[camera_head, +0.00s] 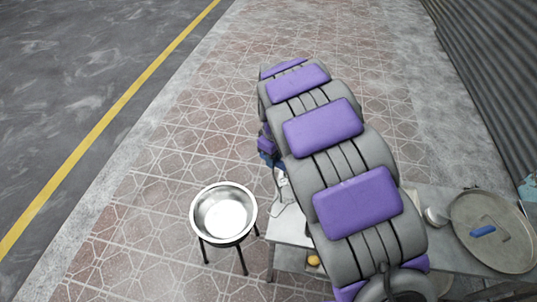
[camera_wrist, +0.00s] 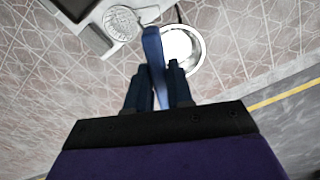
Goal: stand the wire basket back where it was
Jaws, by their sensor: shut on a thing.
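My gripper (camera_wrist: 157,76) is shut on a blue handle that stands up between its fingers in the wrist view. The handle appears to belong to the wire basket (camera_wrist: 120,22), a round pale mesh piece just beyond it, by the table edge. In the head view my gripper (camera_head: 269,160) is mostly hidden behind my grey and purple arm. Thin wire and pale parts of the basket (camera_head: 282,188) show just below it, near the table's left end. Whether the basket touches the table, I cannot tell.
A shiny metal bowl (camera_head: 224,214) on dark legs stands left of the grey table (camera_head: 288,228). A small orange thing (camera_head: 314,260) is near the table's front. Tiled paving at left is clear.

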